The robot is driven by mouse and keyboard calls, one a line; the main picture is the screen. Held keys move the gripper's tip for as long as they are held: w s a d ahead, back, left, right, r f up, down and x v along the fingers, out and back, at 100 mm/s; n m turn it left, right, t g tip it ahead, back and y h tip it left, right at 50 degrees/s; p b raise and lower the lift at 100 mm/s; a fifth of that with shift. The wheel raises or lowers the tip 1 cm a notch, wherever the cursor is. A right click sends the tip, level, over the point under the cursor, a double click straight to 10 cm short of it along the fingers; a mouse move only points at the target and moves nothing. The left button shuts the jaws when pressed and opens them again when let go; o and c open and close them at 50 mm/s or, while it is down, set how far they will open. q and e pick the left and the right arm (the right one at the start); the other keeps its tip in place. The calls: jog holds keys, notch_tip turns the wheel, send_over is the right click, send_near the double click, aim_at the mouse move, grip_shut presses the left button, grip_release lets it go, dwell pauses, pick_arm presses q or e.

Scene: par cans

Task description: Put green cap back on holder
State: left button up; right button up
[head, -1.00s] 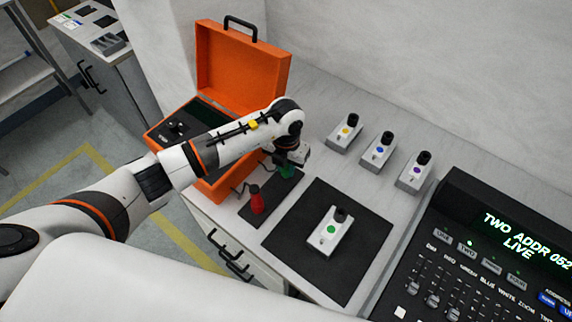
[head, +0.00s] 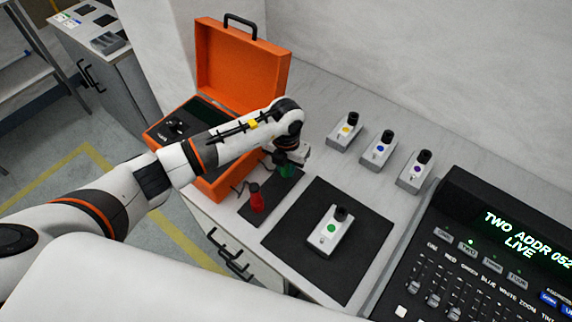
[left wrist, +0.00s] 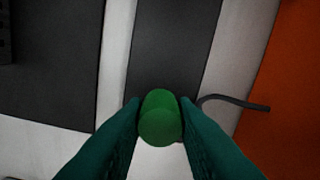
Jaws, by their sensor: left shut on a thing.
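The green cap (head: 286,171) is at the back end of a narrow dark strip (head: 270,188) on the bench, beside the orange case. My left gripper (left wrist: 160,122) is shut on it; in the left wrist view the round green cap (left wrist: 160,110) sits between the two fingertips, over the near end of the strip (left wrist: 175,45). I cannot tell whether the cap touches the strip. A red cap (head: 256,199) stands at the strip's front part. A white block with a green dot (head: 332,231) and a black knob sits on the dark square mat (head: 300,260). My right gripper is not in view.
An open orange case (head: 240,68) stands behind and left of the strip. White blocks with yellow (head: 345,132), blue (head: 378,149) and purple (head: 416,170) dots line the back right. A lighting console (head: 470,260) is at the right. A thin dark cable (left wrist: 232,102) runs beside the cap.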

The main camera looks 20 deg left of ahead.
pick_arm(q)
jog(key=shift+f+b, duration=0.65)
dwell(1.0)
jog(key=o, duration=1)
jog(key=shift+o, duration=0.2)
jog(key=shift+r, duration=0.1)
